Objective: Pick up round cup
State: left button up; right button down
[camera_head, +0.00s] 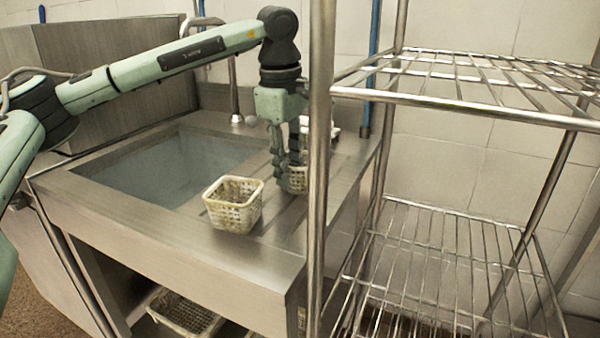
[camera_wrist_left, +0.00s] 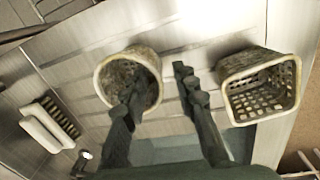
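In the head view the round cup (camera_head: 299,181) is partly hidden by my left gripper and a rack post. My left gripper (camera_head: 285,172) points down at it. In the left wrist view the gripper (camera_wrist_left: 157,82) is open. One finger overlaps the cup's mouth and seems to reach inside; the other is outside, beside its wall. I cannot tell whether either finger touches it. My right gripper is not in view.
A square perforated basket (camera_head: 233,205) stands close by on the counter; it also shows in the left wrist view (camera_wrist_left: 262,86). The sink basin (camera_head: 165,165) lies behind-left. A steel rack post (camera_head: 319,150) rises close right. A white brush (camera_wrist_left: 46,126) lies on the counter.

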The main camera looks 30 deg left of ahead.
aim_at(299, 186)
pick_arm(q)
jog(key=shift+w+f, duration=0.2)
jog(key=shift+f, duration=1.05)
grip_shut()
